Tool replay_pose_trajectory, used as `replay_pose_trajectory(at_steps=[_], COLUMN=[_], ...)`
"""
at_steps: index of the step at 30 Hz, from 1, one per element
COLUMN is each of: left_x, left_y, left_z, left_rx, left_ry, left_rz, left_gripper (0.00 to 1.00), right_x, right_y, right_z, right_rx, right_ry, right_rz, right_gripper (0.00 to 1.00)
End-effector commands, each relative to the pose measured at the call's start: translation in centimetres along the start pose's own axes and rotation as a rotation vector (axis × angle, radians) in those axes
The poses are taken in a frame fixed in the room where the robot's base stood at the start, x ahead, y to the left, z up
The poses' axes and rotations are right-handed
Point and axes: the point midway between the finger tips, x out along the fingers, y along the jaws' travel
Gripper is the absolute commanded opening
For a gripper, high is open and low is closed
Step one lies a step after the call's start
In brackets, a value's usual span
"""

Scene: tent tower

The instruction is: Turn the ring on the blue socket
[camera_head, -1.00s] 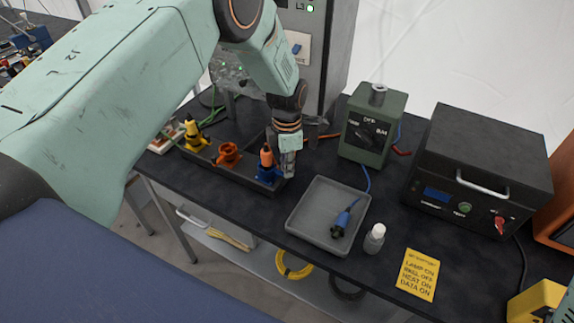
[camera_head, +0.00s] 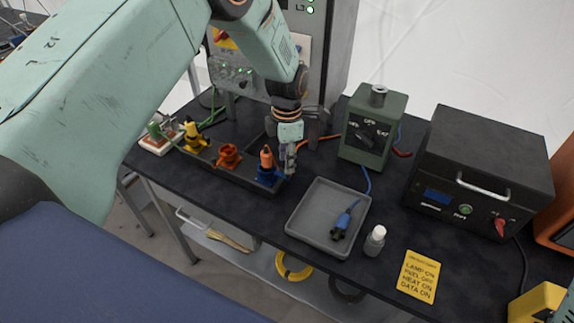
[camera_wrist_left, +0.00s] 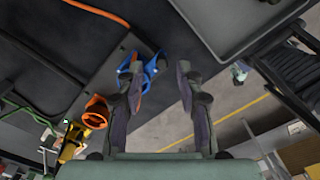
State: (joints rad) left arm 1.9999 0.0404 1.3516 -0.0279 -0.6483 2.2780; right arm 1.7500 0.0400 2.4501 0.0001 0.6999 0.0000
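The blue socket (camera_head: 267,178) stands at the right end of a dark tray on the bench, with an orange plug (camera_head: 267,157) upright in it. Its blue ring shows beside one finger in the left wrist view (camera_wrist_left: 150,68). My left gripper (camera_head: 288,166) is just right of the socket, pointing down. In the left wrist view its two fingers (camera_wrist_left: 157,72) are apart, with the blue part close to the left finger and partly hidden by it. I cannot tell whether they touch. My right gripper is not in view.
Orange (camera_head: 228,156) and yellow (camera_head: 193,138) sockets stand left of the blue one. A grey tray (camera_head: 300,225) with a blue cable plug (camera_head: 342,222), a small bottle (camera_head: 375,240) and a green box (camera_head: 368,135) are to the right. A black unit (camera_head: 480,165) stands farther right.

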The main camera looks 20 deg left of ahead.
Motion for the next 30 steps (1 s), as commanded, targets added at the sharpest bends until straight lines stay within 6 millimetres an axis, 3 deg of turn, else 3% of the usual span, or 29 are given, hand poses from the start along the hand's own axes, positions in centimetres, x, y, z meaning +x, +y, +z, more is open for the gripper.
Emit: replay_pose_trajectory(at_steps=[6,12,18,30], left_x=[-4.8,-7.5,-8.5,-8.5], left_y=[0.1,0.0,0.0,0.0], left_z=[0.1,0.0,0.0,0.0], left_rx=[0.0,0.0,-0.001,-0.001], left_ry=[-0.002,0.0,0.001,0.001], left_rz=[0.002,0.0,-0.001,-0.001], left_gripper=[0.36,0.36,0.36,0.36], right_x=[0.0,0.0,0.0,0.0], right_y=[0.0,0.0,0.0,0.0], right_z=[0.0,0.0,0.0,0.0], right_rx=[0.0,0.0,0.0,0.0], right_ry=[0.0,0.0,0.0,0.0], right_rz=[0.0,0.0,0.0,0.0], right_gripper=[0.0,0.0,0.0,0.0])
